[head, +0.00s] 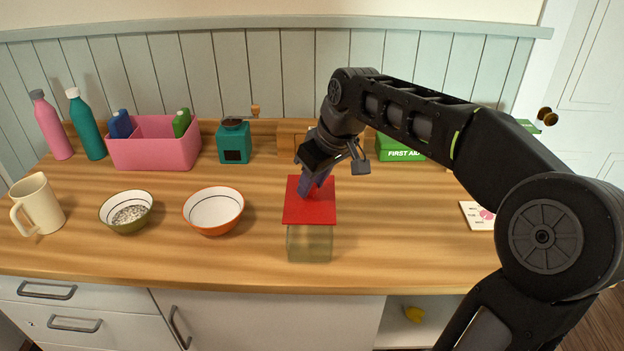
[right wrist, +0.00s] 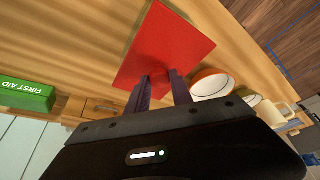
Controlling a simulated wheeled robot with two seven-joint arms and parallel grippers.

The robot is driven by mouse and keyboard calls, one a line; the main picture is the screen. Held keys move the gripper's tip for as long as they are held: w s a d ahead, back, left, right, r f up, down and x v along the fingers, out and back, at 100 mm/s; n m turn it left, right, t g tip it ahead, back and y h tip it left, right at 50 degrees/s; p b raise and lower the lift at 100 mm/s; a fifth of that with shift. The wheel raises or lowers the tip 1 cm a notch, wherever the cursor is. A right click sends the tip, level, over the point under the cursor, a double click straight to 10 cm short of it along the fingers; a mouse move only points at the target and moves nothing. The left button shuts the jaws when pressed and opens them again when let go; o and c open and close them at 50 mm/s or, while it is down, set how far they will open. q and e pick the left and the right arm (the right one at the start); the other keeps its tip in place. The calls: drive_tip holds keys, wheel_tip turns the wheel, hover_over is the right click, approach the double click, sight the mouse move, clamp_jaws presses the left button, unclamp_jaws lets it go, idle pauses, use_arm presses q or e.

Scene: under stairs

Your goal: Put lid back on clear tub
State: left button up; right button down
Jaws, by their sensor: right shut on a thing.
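The red square lid (head: 310,207) is held by my right gripper (head: 312,190), whose fingers are shut on the lid's top middle. The clear tub (head: 309,244) stands on the counter, showing below the lid's front edge in the head view. The lid covers the tub's top from this angle, so I cannot tell whether it touches the rim. In the right wrist view the lid (right wrist: 165,50) fills the space beyond the fingertips (right wrist: 161,78) and the tub is hidden. My left gripper is in no view.
On the wooden counter (head: 400,255), an orange bowl (head: 213,212), a green bowl (head: 126,212) and a cream mug (head: 38,204) stand to the left. A pink caddy (head: 155,152), a teal grinder (head: 233,143) and a green first aid box (head: 400,148) stand behind. A card (head: 478,215) lies right.

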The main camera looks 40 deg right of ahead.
sight(313, 199)
drive_tip(key=shift+f+b, duration=1.15)
drive_tip(key=shift+f, duration=0.75)
drive_tip(key=shift+f+b, duration=0.75)
drive_tip(key=shift+f, duration=0.15)
drive_tip(key=shift+r, duration=0.1)
drive_tip(key=c, duration=0.6)
unclamp_jaws()
drive_tip(key=shift+r, duration=0.1)
drive_tip(key=shift+r+p, duration=2.45)
drive_tip(key=shift+r, duration=0.45)
